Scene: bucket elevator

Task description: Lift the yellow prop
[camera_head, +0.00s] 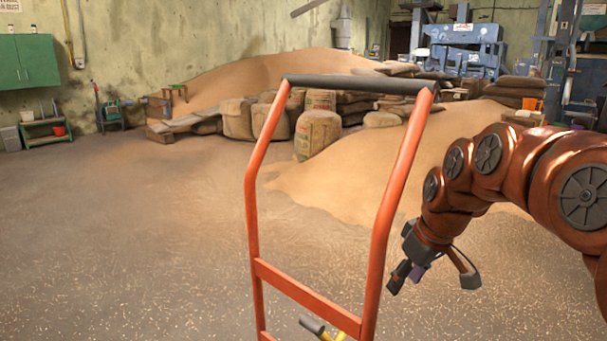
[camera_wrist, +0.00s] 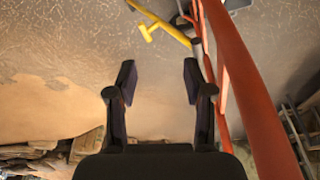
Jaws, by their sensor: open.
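The yellow prop (camera_wrist: 168,28) shows at the top of the wrist view as a thin slanted bar with a short side piece, beside an orange-red frame. In the head view only a small yellow part (camera_head: 340,336) shows at the bottom edge, behind the frame's crossbar; the rest is cut off. My gripper (camera_head: 434,277) hangs to the right of the frame, pointing down, with its fingers apart. In the wrist view my gripper (camera_wrist: 159,82) is open and empty, and the prop lies beyond its fingertips, apart from them.
The upright orange-red frame (camera_head: 395,190) with a dark top handle stands close in front, between my gripper and the left floor. Grain heaps (camera_head: 280,75) and several sacks (camera_head: 318,135) lie behind. Blue machinery (camera_head: 465,48) stands at the back right. The left floor is clear.

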